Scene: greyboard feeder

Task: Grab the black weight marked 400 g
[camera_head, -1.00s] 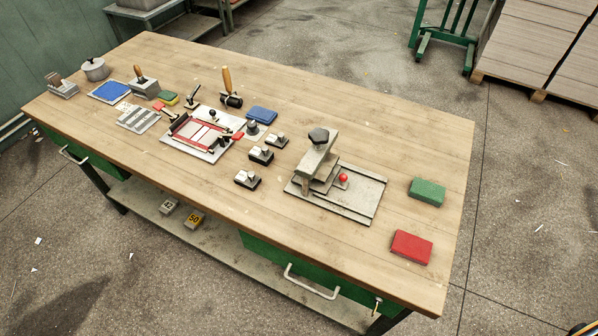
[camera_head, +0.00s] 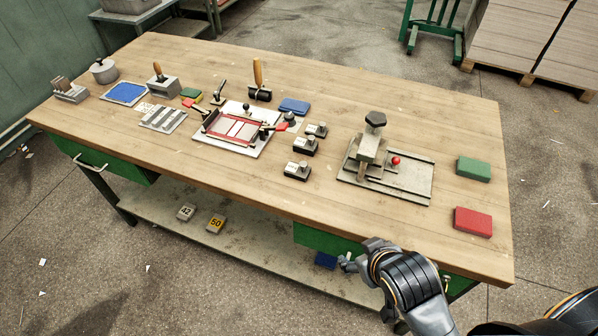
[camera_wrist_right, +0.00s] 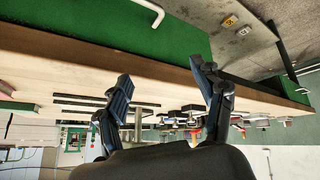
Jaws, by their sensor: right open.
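Three small black weights with pale metal tops stand in a row on the table: a far one (camera_head: 317,130), a middle one (camera_head: 305,147) and a near one (camera_head: 298,171). Their markings are too small to read, so I cannot tell which is 400 g. My right gripper (camera_head: 346,263) is in front of the table's near edge, low and apart from the weights. In the right wrist view its two fingers (camera_wrist_right: 165,90) are spread with nothing between them. There the weights are small and cannot be told apart. My left gripper is not in view.
A grey press fixture (camera_head: 400,183) with a black hexagonal knob and red ball stands right of the weights. A red-framed jig (camera_head: 232,146) is to their left. Green (camera_head: 474,169) and red (camera_head: 473,221) blocks lie at the right. The table's front strip is clear.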

